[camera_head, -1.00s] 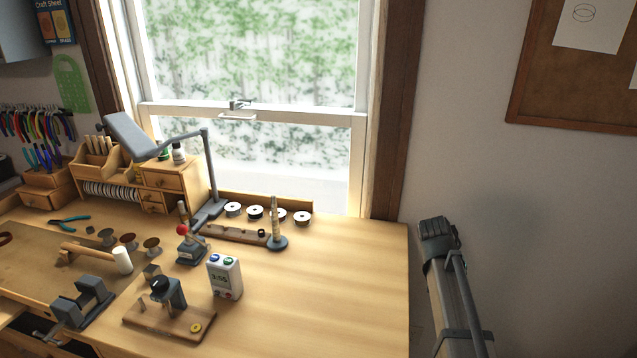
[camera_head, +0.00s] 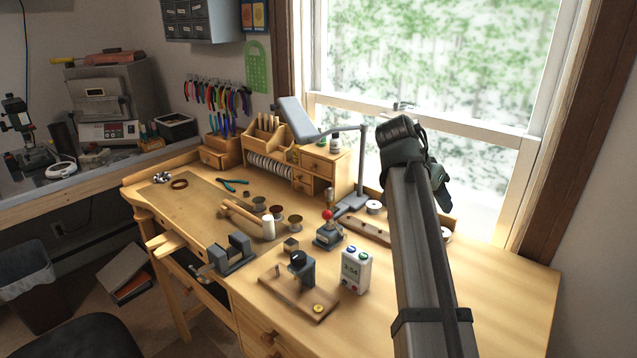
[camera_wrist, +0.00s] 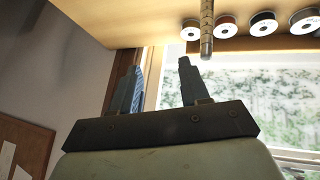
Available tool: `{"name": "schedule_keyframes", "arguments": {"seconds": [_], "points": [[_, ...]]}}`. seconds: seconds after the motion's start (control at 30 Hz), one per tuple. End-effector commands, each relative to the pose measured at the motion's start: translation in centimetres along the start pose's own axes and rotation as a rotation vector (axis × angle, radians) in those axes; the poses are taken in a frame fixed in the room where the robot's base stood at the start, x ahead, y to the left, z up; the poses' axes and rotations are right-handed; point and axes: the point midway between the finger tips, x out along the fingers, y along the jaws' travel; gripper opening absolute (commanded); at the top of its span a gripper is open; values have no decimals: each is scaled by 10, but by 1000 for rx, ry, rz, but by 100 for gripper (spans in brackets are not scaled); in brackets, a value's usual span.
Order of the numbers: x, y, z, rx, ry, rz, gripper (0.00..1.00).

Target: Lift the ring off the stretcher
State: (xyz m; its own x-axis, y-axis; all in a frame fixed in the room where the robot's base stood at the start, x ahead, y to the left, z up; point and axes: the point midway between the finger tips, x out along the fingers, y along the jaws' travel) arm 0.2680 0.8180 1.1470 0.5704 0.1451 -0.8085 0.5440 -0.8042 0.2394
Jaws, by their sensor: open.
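A tapered, banded metal post (camera_wrist: 207,28), which looks like the stretcher, shows upside down at the top of the wrist view. I cannot make out a separate ring on it. In the head view my arm hides the post. My gripper (camera_wrist: 158,64) is open and empty, its two dark fingers apart, with the post's tip beyond and to the right of them in the wrist view. In the head view my gripper (camera_head: 418,160) is raised in front of the window over the back of the bench; its fingers are hard to tell apart there.
Several spools (camera_wrist: 262,24) line the bench's back edge near the post. A red-knobbed tool (camera_head: 328,232), a white timer (camera_head: 356,270) and a grey tool on a wooden board (camera_head: 285,295) stand left of my arm. A lamp (camera_head: 300,118) rises behind. The bench's right front is clear.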

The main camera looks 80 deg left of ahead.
Motion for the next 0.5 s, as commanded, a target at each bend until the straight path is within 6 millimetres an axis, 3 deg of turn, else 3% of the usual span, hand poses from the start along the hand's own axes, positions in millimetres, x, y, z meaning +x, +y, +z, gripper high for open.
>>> {"name": "schedule_keyframes", "arguments": {"seconds": [0.03,0.3,0.5], "points": [[-14,-26,7,5,16,-18,45],[-86,-133,57,70,88,-109,45],[-131,-189,93,111,122,-170,45]]}}
